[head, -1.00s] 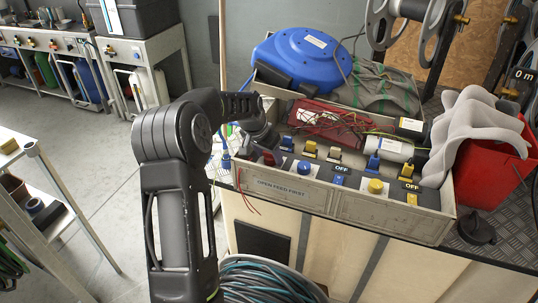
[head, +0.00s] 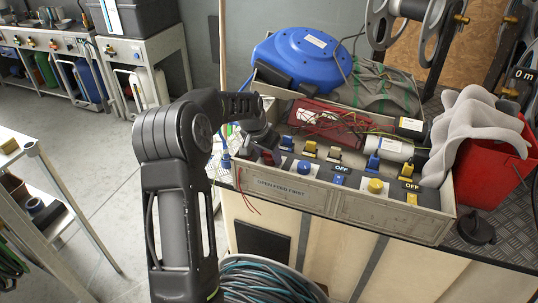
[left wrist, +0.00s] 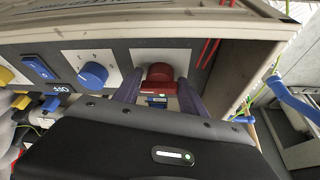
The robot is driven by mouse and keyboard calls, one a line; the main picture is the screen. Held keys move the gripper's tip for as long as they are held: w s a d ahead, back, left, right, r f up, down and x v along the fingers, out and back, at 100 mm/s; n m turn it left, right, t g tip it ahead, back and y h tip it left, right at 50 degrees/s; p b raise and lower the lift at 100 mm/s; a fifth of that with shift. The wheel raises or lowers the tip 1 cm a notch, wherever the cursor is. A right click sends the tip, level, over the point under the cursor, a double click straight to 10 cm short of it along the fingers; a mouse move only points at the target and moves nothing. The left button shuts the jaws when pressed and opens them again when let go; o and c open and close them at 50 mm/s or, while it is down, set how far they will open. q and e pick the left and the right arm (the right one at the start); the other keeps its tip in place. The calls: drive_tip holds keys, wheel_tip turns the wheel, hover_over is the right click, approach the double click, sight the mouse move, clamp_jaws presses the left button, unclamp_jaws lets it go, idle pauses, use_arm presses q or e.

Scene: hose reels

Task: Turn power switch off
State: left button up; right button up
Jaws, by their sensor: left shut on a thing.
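The control panel box (head: 330,203) stands on the bench, with a row of switches and knobs on its top. At its left end, my left gripper (head: 267,157) reaches down onto a red switch. In the left wrist view, the red switch (left wrist: 160,76) sits on a pale plate, with a small blue part in front of it. My left gripper (left wrist: 160,92) has one finger on each side of the red switch and is shut on it. The switch's exact position is hard to read. My right gripper is not in view.
Beside the red switch is a blue round knob (left wrist: 93,75); a yellow knob (head: 376,186) is farther right. Red wires (left wrist: 206,52) run close to the gripper. Tools and wiring fill the box behind, near a blue hose reel (head: 301,60) and red bin (head: 494,160).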

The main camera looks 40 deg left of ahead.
use_arm(q)
drive_tip(key=shift+n, duration=0.3)
drive_tip(key=n, duration=0.1)
drive_tip(key=n+y, duration=0.1)
drive_tip(key=n, duration=0.2)
drive_tip(key=shift+w+d+y, duration=0.1)
drive_tip(key=shift+d+y, duration=0.15)
drive_tip(key=shift+y, duration=0.15)
drive_tip(key=n+y, duration=0.1)
drive_tip(key=n, duration=0.1)
drive_tip(key=n+g, duration=0.1)
drive_tip(key=n, duration=0.2)
drive_tip(key=shift+w+d+r+n+g+y, duration=0.1)
drive_tip(key=shift+w+n+g+y, duration=0.05)
drive_tip(key=shift+n+g+y, duration=0.2)
drive_tip(key=n+g, duration=0.1)
drive_tip(key=n, duration=0.2)
drive_tip(key=shift+w+n+y, duration=0.1)
drive_tip(key=shift+n+y, duration=0.15)
drive_tip(key=shift+y, duration=0.1)
drive_tip(key=n+g+p, duration=0.1)
drive_tip(key=n+g, duration=0.1)
drive_tip(key=n, duration=0.2)
drive_tip(key=shift+w, duration=0.1)
drive_tip(key=o, duration=1.1)
drive_tip(key=shift+d, duration=0.1)
drive_tip(key=v, duration=0.7)
drive_tip(key=shift+d+r, duration=0.15)
drive_tip(key=shift+r, duration=0.15)
